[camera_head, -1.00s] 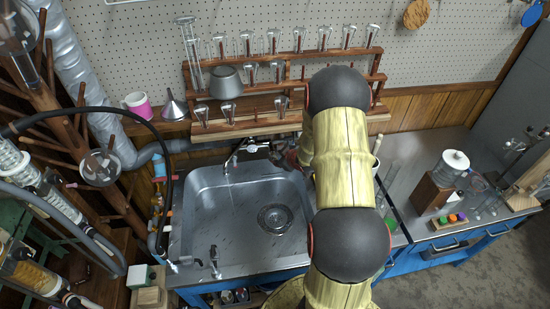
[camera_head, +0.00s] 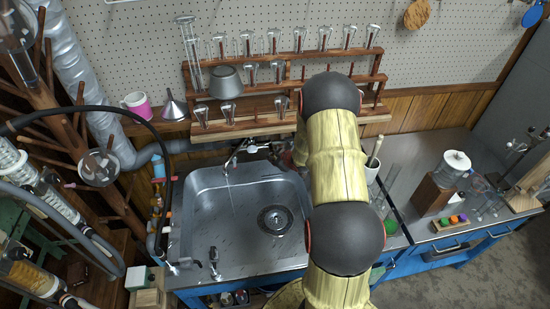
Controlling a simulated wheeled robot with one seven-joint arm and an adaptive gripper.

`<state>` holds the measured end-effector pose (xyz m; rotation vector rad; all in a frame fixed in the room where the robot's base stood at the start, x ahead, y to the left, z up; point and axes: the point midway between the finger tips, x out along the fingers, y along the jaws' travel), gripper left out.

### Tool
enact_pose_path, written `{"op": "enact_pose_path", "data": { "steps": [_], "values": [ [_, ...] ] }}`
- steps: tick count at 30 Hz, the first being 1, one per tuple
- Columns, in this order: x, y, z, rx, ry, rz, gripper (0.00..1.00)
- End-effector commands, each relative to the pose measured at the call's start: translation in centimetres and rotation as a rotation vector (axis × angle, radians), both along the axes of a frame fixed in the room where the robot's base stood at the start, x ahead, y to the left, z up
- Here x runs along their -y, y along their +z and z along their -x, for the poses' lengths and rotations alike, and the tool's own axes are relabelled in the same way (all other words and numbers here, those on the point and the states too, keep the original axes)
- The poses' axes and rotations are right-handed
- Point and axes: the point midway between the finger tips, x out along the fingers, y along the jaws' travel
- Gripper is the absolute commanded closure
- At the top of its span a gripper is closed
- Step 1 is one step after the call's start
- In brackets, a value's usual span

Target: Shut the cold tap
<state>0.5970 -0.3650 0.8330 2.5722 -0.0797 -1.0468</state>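The chrome tap (camera_head: 250,148) stands at the back edge of the steel sink (camera_head: 186,215), its spout reaching left and forward over the basin. A faint thin line below the spout looks like running water. I cannot tell which handle is the cold one. My yellow and black arm crosses the right side of the sink. My gripper (camera_head: 289,158) is mostly hidden behind the arm. Only a small dark and reddish part shows at the sink's back right, just right of the tap. Its fingers and any contact with the tap cannot be made out.
A wooden rack (camera_head: 284,82) of glassware stands behind the sink. A white pot (camera_head: 372,170) and glass cylinders stand right of my arm. A black hose (camera_head: 150,124) curves along the left. A second small tap (camera_head: 214,261) is at the sink's front left.

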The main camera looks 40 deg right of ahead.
Motion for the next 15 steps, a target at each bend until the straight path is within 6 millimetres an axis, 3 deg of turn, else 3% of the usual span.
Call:
{"op": "enact_pose_path", "data": {
  "steps": [3,15],
  "values": [
    [0.25,0.28,-0.13,0.005,-0.003,0.002,1.00],
    [0.41,0.63,-0.24,0.023,-0.007,-0.021,1.00]
  ]
}}
